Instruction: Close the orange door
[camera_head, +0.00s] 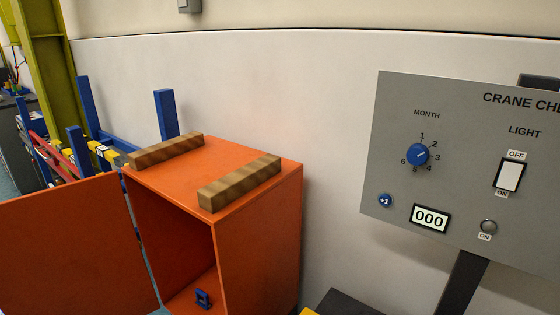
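The orange door (72,246) stands wide open at the lower left. It swings out to the left from the front left edge of the orange cabinet (262,235). The cabinet's front is open, and its dark orange inside shows. A small blue part (203,298) is inside near the bottom front. The door's lower part is cut off by the picture's edge. Neither of my grippers shows in the head view.
Two wooden blocks (240,182) (166,150) lie on the cabinet's top. A grey control panel (460,170) with a knob, counter and switch stands at the right. Blue posts (166,113) and a yellow-green column (46,80) stand behind, by a white wall.

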